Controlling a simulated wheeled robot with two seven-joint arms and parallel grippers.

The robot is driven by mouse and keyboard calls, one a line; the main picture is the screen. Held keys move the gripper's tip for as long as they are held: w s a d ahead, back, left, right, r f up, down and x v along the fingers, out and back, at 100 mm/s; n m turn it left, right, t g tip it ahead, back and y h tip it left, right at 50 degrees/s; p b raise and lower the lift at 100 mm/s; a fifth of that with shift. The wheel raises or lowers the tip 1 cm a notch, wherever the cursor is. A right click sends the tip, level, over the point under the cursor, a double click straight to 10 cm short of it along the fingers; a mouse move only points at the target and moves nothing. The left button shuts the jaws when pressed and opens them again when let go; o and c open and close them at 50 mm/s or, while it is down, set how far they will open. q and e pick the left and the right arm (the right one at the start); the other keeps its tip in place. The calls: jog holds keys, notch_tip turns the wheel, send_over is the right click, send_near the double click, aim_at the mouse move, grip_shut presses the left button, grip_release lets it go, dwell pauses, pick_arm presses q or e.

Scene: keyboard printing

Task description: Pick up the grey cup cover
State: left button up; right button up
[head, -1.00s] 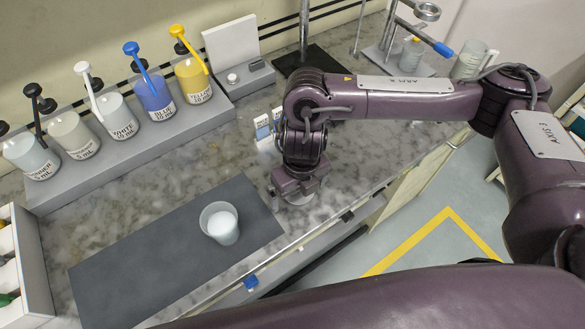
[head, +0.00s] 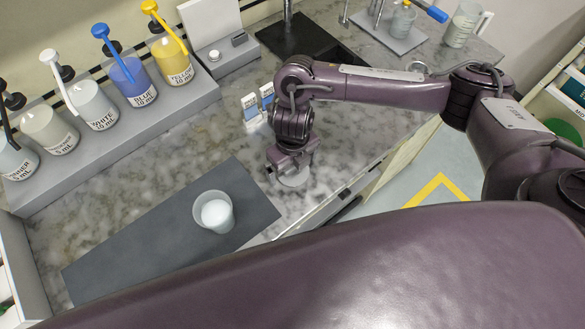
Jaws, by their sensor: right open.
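A round grey cover (head: 294,179) lies on the marble counter, to the right of the dark mat. My right gripper (head: 292,167) points down just above it, with its jaws apart. The gripper hides part of the cover, and I cannot tell whether the jaws touch it. A clear cup (head: 213,213) with white content stands upright and uncovered on the dark mat (head: 130,259). My left gripper is not in view.
Pump bottles, including a blue one (head: 133,82) and a yellow one (head: 172,62), stand on a grey rack (head: 120,138) at the back left. Small blue-and-white boxes (head: 250,108) stand behind the right gripper. The counter's front edge is close to the cover.

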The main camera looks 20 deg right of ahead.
jog(key=shift+f, duration=0.25)
jog(key=shift+c, duration=1.5)
jog(key=c, duration=0.7)
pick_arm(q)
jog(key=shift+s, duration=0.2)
pick_arm(e)
jog(key=shift+r, duration=0.2)
